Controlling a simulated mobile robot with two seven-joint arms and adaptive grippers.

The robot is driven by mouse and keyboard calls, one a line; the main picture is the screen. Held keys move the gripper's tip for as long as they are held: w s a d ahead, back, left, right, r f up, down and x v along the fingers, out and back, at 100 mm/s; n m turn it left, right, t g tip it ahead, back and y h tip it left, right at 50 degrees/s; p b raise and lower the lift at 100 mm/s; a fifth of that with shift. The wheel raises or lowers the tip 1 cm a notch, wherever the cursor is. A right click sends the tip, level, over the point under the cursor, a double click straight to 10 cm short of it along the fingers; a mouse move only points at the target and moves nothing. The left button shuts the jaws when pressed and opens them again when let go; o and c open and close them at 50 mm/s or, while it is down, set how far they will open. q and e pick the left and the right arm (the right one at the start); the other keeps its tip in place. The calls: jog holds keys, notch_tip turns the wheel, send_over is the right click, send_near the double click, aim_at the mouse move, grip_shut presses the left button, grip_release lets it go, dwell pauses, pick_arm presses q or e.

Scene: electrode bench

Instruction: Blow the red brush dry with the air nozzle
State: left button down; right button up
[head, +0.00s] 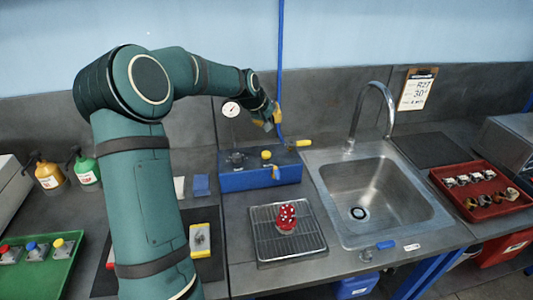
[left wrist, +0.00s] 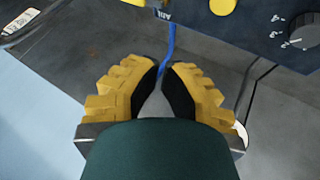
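A red object with white spots (head: 287,217), apparently the red brush, stands on a wire drain rack (head: 262,246) left of the sink. My left gripper (head: 272,116) is in the air above the back of the blue box (head: 235,181), well away from the brush. In the left wrist view, its yellow fingers (left wrist: 162,68) have their tips close together with a narrow gap. A blue hose (left wrist: 168,42) shows at that gap; whether anything is gripped is unclear. I cannot make out the air nozzle for certain. My right gripper is not in view.
A yellow-ended handle (head: 300,143) sticks out near the box's back right corner. A steel sink (head: 400,205) with a tall faucet (head: 390,105) is to the right, then a red tray (head: 480,210). A green tray (head: 60,275) and bottles stand at left.

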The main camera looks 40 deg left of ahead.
aim_at(266, 155)
pick_arm(q)
jog(key=shift+f, duration=0.1)
jog(key=shift+f+b, duration=2.95)
jog(key=shift+f, duration=1.4)
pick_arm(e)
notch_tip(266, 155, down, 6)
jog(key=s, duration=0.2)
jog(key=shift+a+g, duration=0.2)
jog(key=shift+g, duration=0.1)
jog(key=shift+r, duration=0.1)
pick_arm(q)
jog(key=shift+f, duration=0.15)
jog(key=shift+f+b, duration=0.3)
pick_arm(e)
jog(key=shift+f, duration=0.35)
pick_arm(q)
jog(key=shift+f+b, duration=0.45)
jog(key=shift+f, duration=0.2)
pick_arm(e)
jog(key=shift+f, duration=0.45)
pick_arm(q)
jog(key=shift+r+p, duration=0.65)
jog(key=shift+r, duration=0.45)
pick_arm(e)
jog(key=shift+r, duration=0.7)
pick_arm(q)
jog(key=shift+r, duration=0.1)
